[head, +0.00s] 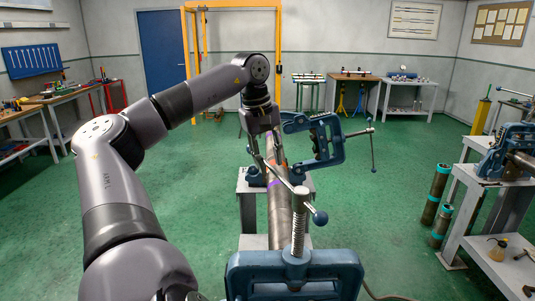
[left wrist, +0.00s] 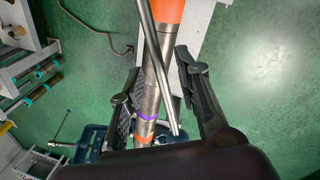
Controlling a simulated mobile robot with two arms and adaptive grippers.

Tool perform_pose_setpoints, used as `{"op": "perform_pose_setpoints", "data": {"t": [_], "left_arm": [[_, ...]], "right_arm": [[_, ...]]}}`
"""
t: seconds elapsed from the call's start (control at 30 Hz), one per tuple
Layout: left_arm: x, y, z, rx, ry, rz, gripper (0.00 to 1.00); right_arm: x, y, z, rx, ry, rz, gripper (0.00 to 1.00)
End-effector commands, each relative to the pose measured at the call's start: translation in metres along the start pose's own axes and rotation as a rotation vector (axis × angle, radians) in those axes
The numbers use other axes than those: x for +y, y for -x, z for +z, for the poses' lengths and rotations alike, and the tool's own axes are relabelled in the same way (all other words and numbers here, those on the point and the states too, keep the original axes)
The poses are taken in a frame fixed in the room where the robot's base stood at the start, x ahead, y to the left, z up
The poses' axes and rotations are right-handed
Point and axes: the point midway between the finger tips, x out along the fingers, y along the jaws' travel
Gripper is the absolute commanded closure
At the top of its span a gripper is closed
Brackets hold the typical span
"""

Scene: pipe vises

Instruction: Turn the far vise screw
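The far vise (head: 322,140) is blue. Its frame lies tipped to the right, with its screw (head: 359,132) pointing right and the crossbar handle (head: 373,152) hanging about upright. My left gripper (head: 266,150) is left of that vise, above the pipe (head: 278,205), and clear of the far screw handle. In the left wrist view the gripper (left wrist: 158,65) has its fingers apart. The pipe, with orange and purple bands, and a slim metal bar (left wrist: 158,75) show between them; I cannot tell if the bar touches a finger. My right gripper is out of view.
The near blue vise (head: 295,275) stands upright in front, its screw (head: 299,225) raised and its slanting handle (head: 305,203) reaching toward my left gripper. A bench with another vise (head: 510,150) is at right.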

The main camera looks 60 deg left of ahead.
Motion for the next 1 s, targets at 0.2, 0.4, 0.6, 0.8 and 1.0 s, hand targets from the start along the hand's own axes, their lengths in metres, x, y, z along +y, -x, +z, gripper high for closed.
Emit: {"op": "perform_pose_setpoints", "data": {"t": [0.2,0.4,0.6,0.8,1.0], "left_arm": [[0.0,0.015,-0.001,0.0,0.002,0.0,0.69],[0.0,0.053,-0.001,0.003,0.003,-0.002,0.69],[0.001,0.094,-0.001,0.003,0.002,-0.001,0.69],[0.001,0.116,-0.001,0.002,0.001,0.0,0.69],[0.001,0.12,-0.001,0.0,0.001,0.001,0.69]], "right_arm": [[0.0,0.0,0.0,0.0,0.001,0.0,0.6],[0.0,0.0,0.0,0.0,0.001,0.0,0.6],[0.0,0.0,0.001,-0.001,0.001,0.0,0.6],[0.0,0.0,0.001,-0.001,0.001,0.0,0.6],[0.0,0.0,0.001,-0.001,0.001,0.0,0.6]]}}
